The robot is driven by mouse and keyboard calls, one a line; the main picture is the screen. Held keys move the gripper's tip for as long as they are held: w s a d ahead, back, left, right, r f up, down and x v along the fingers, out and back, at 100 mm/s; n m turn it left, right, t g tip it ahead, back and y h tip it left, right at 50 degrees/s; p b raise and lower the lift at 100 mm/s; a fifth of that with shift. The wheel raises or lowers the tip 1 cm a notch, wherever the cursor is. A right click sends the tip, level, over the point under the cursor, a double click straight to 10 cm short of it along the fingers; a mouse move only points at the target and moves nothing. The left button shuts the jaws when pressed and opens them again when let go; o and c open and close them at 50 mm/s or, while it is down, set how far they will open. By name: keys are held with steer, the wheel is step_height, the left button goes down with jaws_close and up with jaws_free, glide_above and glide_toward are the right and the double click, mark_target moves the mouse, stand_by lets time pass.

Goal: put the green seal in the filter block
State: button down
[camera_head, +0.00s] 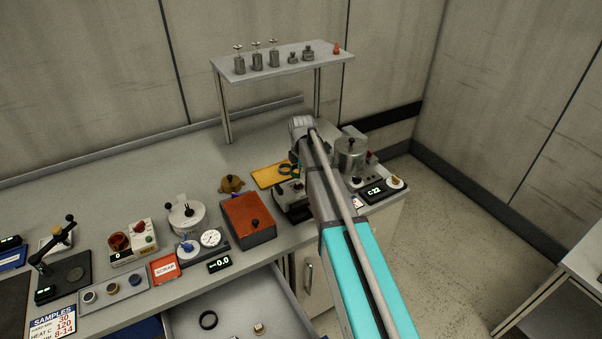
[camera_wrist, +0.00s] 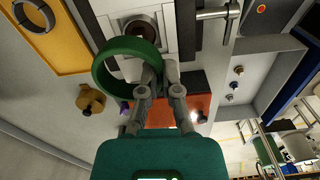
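The green seal (camera_wrist: 107,84) is a thick green ring. In the wrist view my gripper (camera_wrist: 157,72) is shut on the ring's near edge, and the rest of the ring sticks out past the fingertips. The filter block (camera_wrist: 118,12) is a pale grey block with a dark round recess at the top of that view. The ring overlaps the block's lower left in the picture; I cannot tell whether they touch. In the head view the green seal (camera_head: 284,170) shows above the filter block (camera_head: 289,198), and my arm hides most of my gripper.
A yellow tray (camera_head: 266,179) holding a grey ring lies behind the block. A brass knobbed part (camera_head: 231,184) and a red-topped box (camera_head: 249,219) stand to the left. A metal pot (camera_head: 350,156) stands to the right. An open drawer (camera_head: 205,323) is below.

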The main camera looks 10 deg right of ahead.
mark_target(301, 192)
steer(key=shift+a+f+b, duration=0.1)
steer(key=shift+f+b, duration=1.2)
steer(key=shift+f, duration=0.05)
steer(key=shift+s+f+b, duration=0.1)
steer(key=shift+f+b, duration=1.75)
stand_by(2.0)
steer(key=shift+s+f, duration=0.1)
steer(key=shift+s, duration=0.1)
stand_by(1.0)
steer(key=c, duration=0.9)
jaws_free()
steer(key=shift+c, duration=0.2)
steer(key=shift+o, duration=1.1)
steer(key=shift+w, duration=0.15)
steer(key=o, duration=0.3)
